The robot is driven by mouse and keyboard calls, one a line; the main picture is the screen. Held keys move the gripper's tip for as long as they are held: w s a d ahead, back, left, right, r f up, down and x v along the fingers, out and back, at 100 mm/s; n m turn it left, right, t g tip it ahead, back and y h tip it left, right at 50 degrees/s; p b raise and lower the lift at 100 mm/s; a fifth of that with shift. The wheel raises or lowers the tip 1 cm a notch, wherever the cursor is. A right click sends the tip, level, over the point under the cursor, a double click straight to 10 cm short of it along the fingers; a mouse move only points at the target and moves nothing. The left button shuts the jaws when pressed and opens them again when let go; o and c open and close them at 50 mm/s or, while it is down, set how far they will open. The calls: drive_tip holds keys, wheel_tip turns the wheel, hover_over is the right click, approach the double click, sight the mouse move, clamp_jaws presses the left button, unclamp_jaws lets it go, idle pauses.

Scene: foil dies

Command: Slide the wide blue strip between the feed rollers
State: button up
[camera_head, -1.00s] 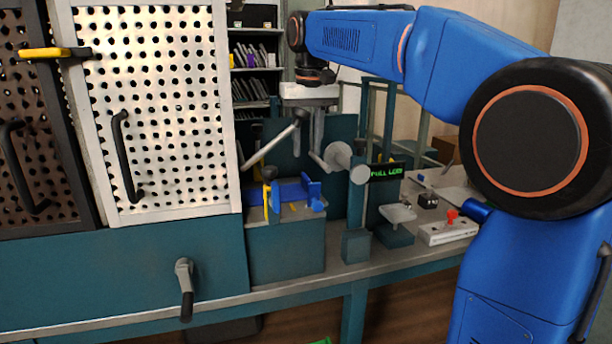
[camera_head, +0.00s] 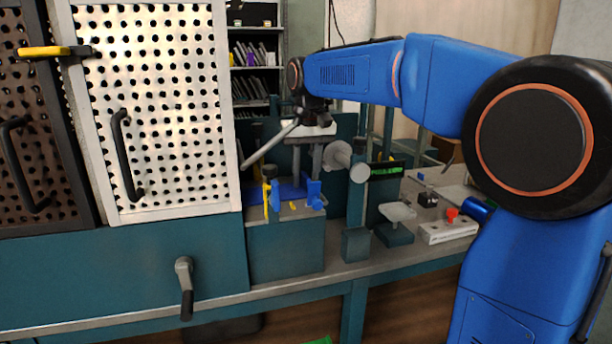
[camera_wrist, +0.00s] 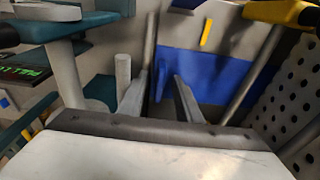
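The wide blue strip (camera_head: 288,192) lies flat on the teal bench unit (camera_head: 287,249), between a yellow-topped post and a blue bracket. It also shows in the wrist view (camera_wrist: 222,82), beyond my fingers. My gripper (camera_head: 307,172) points down above the strip's area in the head view. Whether the fingertips touch the strip cannot be told. I cannot pick out the feed rollers for certain; a grey cylinder (camera_head: 358,173) sticks out right of the gripper.
A perforated white door (camera_head: 160,110) stands close on the left. A grey rod (camera_head: 268,146) slants beside the gripper. A small display with green text (camera_head: 386,170) and a teal stand with a pale plate (camera_head: 397,212) are to the right. A white block with a red knob (camera_head: 448,233) lies farther right.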

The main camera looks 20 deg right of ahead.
clamp_jaws()
